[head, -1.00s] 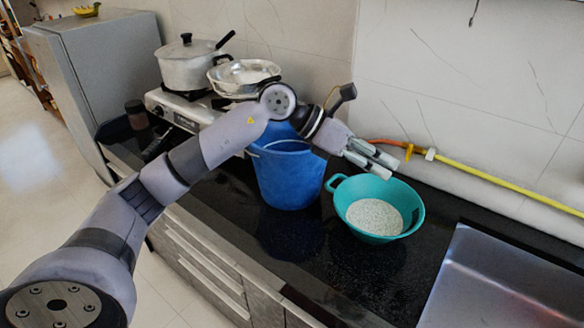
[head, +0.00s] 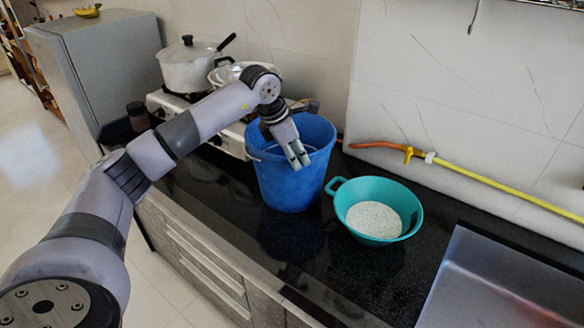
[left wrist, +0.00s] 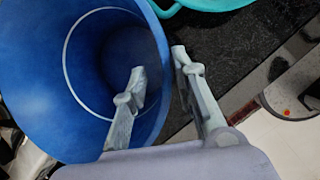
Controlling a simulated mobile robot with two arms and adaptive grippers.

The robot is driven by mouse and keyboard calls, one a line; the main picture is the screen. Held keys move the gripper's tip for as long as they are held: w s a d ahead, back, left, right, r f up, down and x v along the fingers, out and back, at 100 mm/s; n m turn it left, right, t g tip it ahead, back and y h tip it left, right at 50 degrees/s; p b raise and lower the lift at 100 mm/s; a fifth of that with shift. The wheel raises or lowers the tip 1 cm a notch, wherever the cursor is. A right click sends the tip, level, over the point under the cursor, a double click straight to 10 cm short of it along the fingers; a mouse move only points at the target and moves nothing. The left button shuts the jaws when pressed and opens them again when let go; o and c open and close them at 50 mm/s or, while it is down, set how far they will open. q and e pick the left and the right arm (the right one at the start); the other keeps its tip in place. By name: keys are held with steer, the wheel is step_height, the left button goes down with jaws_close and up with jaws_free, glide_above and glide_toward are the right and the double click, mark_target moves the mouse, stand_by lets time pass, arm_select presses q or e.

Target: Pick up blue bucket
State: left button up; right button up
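The blue bucket (head: 290,187) stands upright on the black counter, and its open mouth fills the left of the left wrist view (left wrist: 40,90). My left gripper (head: 299,160) points down at the near side of the bucket's mouth. In the left wrist view, my left gripper (left wrist: 159,64) has its fingers apart with nothing held. One finger shows over the bucket's inside and the other outside its wall, with the rim between them. I cannot tell how far the fingertips reach below the rim. My right gripper is not in view.
A teal colander (head: 347,222) with white grains stands close on the bucket's right, with a steel sink (head: 490,285) farther right. A stove (head: 228,137) with pots is behind on the left. A yellow hose (head: 480,177) runs along the wall.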

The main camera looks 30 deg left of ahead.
mark_target(304, 173)
arm_select(q)
steer(key=shift+x, duration=0.9)
steer(key=shift+w+d+f+p, duration=0.1)
steer(key=shift+w+f+p, duration=0.1)
steer(key=shift+f+p, duration=0.3)
steer(key=p+x, duration=0.1)
steer(key=x, duration=0.2)
steer(key=shift+f, duration=0.35)
steer(key=shift+w+f, duration=0.15)
steer(key=shift+f, duration=0.2)
steer(key=shift+c, duration=0.2)
jaws_close()
steer(key=shift+r, duration=0.1)
